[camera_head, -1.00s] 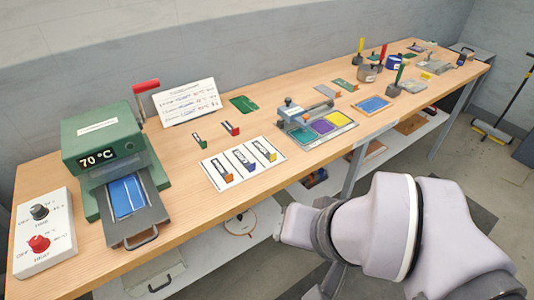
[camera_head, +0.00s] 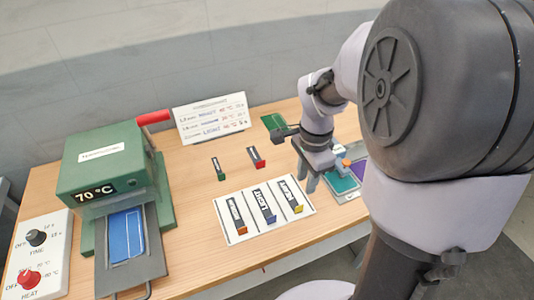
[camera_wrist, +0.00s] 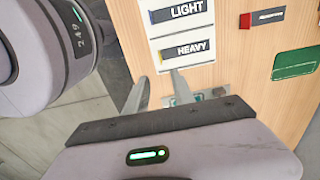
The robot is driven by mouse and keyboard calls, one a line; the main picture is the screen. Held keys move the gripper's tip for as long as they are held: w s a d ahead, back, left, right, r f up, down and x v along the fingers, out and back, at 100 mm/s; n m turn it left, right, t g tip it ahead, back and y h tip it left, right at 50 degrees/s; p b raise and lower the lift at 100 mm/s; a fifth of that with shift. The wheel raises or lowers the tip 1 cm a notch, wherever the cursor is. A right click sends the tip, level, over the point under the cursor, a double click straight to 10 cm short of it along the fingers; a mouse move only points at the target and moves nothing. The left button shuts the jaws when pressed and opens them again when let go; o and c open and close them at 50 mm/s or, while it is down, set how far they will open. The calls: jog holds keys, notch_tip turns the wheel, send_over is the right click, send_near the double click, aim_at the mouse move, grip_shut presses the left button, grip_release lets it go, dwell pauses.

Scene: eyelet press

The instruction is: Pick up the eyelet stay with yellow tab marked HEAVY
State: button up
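The eyelet stay with the yellow tab (camera_head: 290,194) lies on a white card at the right end of a row of three.
Loose green-tab (camera_head: 218,169) and red-tab (camera_head: 256,157) stays lie behind the card. The green heat press (camera_head: 105,165) is at left, and a sign (camera_head: 211,118) stands behind.

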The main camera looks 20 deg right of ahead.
jog(key=b, duration=0.2)
send_over(300, 207)
jog(key=f, duration=0.7)
jog(key=shift+w+d+f, duration=0.1)
jog(key=shift+d, duration=0.25)
jog(key=shift+a+f+b, duration=0.15)
jog(key=shift+f+b, duration=0.25)
jog(key=shift+f, duration=0.15)
jog(key=f+b, duration=0.1)
jog(key=f, duration=0.1)
jog(key=f+b, duration=0.1)
jog(key=f, duration=0.1)
jog(key=shift+a+f, duration=0.2)
jog(key=shift+f, duration=0.1)
jog(key=shift+r, duration=0.15)
grip_shut()
